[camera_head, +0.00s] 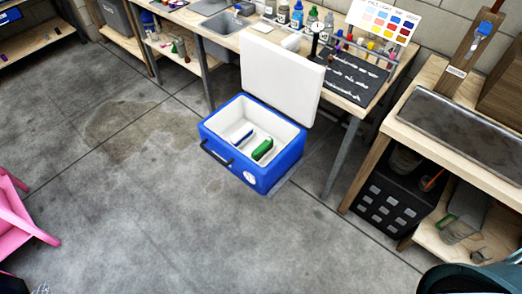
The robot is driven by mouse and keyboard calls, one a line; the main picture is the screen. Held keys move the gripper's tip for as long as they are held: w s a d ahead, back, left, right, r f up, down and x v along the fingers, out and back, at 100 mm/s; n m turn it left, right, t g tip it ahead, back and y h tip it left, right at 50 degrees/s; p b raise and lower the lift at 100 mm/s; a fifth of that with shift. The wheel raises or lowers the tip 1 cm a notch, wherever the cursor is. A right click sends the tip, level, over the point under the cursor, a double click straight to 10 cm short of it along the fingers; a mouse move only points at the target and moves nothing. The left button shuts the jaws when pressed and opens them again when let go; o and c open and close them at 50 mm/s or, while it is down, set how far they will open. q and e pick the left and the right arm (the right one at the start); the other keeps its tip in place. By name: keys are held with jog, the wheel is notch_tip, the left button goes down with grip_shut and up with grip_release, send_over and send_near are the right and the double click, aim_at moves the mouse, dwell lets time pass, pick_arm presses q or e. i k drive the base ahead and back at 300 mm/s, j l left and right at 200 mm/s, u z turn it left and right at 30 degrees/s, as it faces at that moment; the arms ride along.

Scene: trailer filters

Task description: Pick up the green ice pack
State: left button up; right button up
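The green ice pack (263,149) lies inside a blue cooler (275,174) on the concrete floor, toward the right of the white interior. Neither of my grippers can be made out in this view.
A workbench with bottles (297,15) and a dark mat (352,78) stands behind the cooler. A wooden bench with a tray (455,128) and a black crate (388,193) are at right. A pink chair (20,222) is at left. The floor in front is clear.

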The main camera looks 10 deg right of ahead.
aim_at(266, 145)
jog(key=i+l, duration=0.3)
jog(key=i+l+u, duration=0.1)
jog(key=i+l, duration=0.15)
jog(key=l, duration=0.3)
jog(key=i+l, duration=0.25)
jog(key=l, duration=0.2)
jog(key=i+l, duration=0.3)
jog(key=l, duration=0.15)
jog(key=j+u, duration=0.05)
